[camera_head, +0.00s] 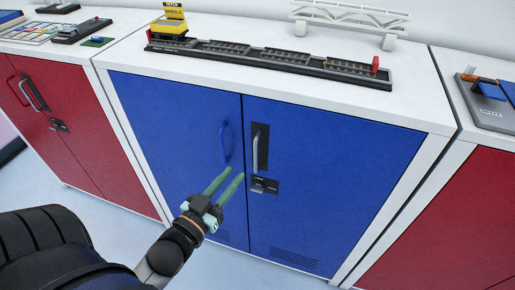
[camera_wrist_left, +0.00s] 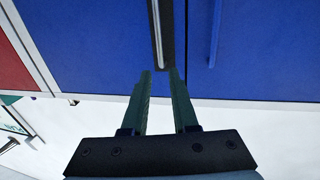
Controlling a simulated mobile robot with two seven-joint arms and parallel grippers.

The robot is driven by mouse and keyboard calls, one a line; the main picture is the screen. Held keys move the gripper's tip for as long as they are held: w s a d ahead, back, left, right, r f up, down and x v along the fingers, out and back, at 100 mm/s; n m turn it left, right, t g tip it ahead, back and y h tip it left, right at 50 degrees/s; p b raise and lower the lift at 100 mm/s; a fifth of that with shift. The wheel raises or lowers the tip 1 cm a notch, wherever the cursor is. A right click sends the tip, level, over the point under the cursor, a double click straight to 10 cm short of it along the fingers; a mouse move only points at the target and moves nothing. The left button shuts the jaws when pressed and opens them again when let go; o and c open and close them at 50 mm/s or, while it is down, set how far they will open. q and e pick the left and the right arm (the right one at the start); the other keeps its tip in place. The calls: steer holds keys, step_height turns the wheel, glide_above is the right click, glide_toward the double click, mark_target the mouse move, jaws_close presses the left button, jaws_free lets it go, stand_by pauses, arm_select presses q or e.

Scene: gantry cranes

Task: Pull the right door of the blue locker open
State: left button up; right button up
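The blue locker has two shut doors. The right door (camera_head: 330,180) carries a silver handle (camera_head: 256,151) on a dark plate, with a small black latch plate (camera_head: 264,185) below it. The left door (camera_head: 180,130) has a blue handle (camera_head: 224,143). My left gripper (camera_head: 234,174) is open and empty, its two green fingers pointing up toward the doors, below and left of the silver handle. In the left wrist view the silver handle (camera_wrist_left: 156,25) lies ahead of the gap between the fingertips (camera_wrist_left: 160,73); contact cannot be told. My right gripper is not in view.
A red locker (camera_head: 85,140) stands to the left and another red locker (camera_head: 445,225) to the right. The pale floor in front shows clear.

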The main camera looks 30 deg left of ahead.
arm_select(q)
steer(key=w, duration=1.1)
steer(key=shift+w+a, duration=0.25)
steer(key=shift+w, duration=0.05)
jaws_close()
stand_by(1.0)
